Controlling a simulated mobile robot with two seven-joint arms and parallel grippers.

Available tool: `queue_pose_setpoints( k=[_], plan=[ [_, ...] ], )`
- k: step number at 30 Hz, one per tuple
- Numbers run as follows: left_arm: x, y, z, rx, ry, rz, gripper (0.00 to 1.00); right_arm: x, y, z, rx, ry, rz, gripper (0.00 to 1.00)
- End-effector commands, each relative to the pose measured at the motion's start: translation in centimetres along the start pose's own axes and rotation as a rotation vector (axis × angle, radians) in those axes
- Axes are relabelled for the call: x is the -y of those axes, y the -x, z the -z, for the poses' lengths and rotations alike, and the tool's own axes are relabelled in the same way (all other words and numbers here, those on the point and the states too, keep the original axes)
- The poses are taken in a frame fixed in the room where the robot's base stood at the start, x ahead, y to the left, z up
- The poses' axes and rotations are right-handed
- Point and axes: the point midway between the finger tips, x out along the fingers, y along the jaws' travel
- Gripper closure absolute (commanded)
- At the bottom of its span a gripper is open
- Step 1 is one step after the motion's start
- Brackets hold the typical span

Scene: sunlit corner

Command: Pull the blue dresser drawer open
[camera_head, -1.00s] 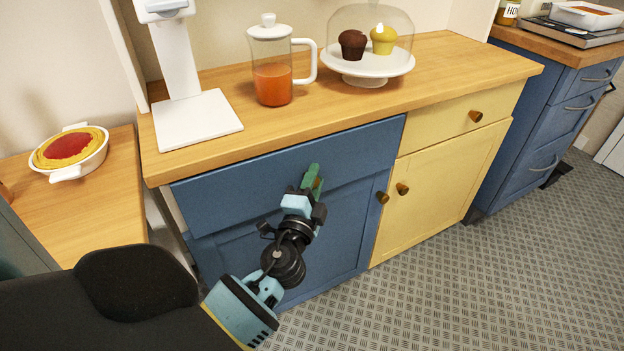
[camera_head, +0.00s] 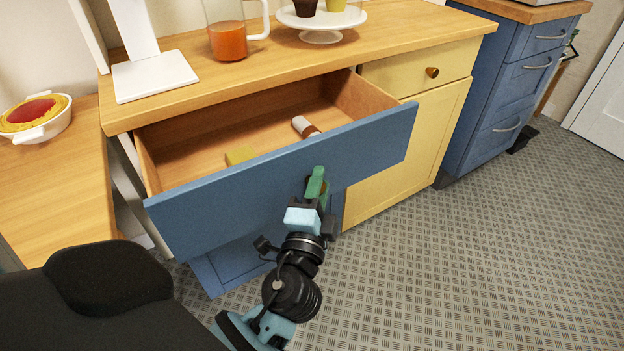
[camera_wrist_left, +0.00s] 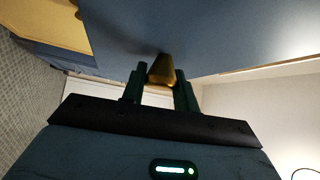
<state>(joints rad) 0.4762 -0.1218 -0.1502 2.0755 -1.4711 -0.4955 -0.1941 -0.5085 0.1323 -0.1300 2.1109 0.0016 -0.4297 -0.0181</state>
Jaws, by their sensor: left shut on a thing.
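The blue dresser drawer (camera_head: 240,203) stands well out from the dresser in the head view, with its wooden inside showing. A small yellow block (camera_head: 240,155) and a white and brown cylinder (camera_head: 305,126) lie in it. My left gripper (camera_head: 317,186) is at the middle right of the drawer front. In the left wrist view its green fingers (camera_wrist_left: 161,85) are shut on the brass knob (camera_wrist_left: 161,69) of the drawer front, one on each side. In the head view the fingers hide the knob. My right gripper is not in view.
On the wooden counter (camera_head: 400,38) stand a jug (camera_head: 227,38) of orange drink and a white cake stand (camera_head: 320,22). A yellow cabinet (camera_head: 405,150) adjoins on the right. A side table (camera_head: 50,190) holds a pie dish (camera_head: 35,118). The floor (camera_head: 480,260) at the right is clear.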

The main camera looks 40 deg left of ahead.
Motion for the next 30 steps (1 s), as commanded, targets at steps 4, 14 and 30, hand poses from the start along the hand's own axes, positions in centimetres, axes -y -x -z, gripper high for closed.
queue_pose_setpoints(
  k=[4, 14, 30],
  plan=[
    [-0.04, 0.51, 0.52, -0.001, -0.001, 0.0, 1.0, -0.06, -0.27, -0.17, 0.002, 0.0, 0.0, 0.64],
    [0.08, 0.73, 0.81, -0.003, -0.001, 0.001, 1.0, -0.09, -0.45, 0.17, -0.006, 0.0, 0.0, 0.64],
    [0.05, 0.7, 0.76, -0.002, -0.001, 0.001, 0.48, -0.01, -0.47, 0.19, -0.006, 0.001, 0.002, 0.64]
  ],
)
